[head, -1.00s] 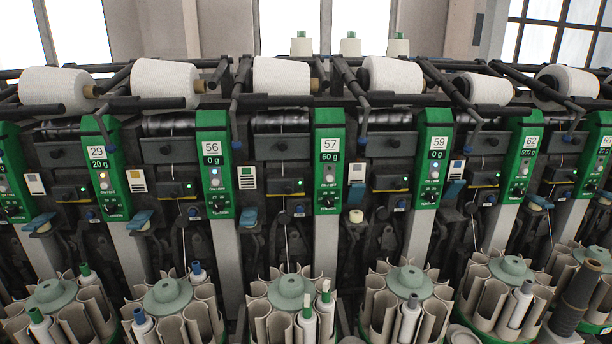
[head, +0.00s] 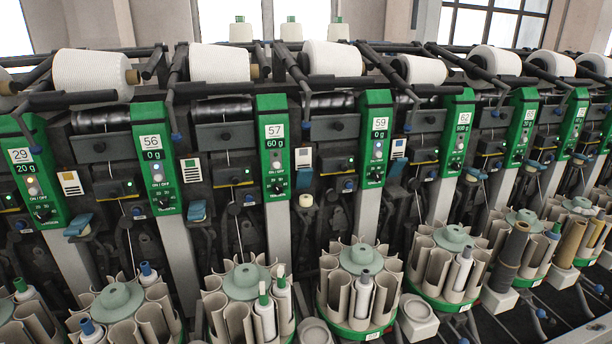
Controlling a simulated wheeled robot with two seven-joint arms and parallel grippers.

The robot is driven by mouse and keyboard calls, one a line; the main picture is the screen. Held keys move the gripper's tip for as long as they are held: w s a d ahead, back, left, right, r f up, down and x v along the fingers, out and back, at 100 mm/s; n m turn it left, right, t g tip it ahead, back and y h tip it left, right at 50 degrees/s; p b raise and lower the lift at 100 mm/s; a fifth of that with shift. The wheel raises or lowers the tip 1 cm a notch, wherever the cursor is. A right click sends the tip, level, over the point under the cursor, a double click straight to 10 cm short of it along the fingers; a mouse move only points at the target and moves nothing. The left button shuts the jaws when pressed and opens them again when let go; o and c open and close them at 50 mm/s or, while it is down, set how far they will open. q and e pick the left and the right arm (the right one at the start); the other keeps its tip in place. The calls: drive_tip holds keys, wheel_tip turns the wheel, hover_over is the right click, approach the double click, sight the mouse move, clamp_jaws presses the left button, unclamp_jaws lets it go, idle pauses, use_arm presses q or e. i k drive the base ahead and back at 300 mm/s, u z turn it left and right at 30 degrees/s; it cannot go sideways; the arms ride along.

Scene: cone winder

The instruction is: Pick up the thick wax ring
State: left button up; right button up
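A small cream-coloured ring-like piece (head: 306,200) sits on the front of the winder between the green panels marked 57 (head: 274,148) and 59 (head: 376,138). It may be the wax ring, but it is too small for me to tell its thickness. A dark support partly surrounds it from below. Neither of my grippers shows in the head view.
White yarn cones (head: 220,63) line the top of the machine. Round magazines (head: 360,258) with grey-beige pockets and some bobbins stand in front below. A round grey dish (head: 316,333) and a pale box (head: 418,312) lie low between magazines.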

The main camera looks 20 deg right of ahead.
sight(305, 200)
drive_tip(key=u, duration=2.7)
drive_tip(key=k, duration=1)
drive_tip(key=z, duration=1.8)
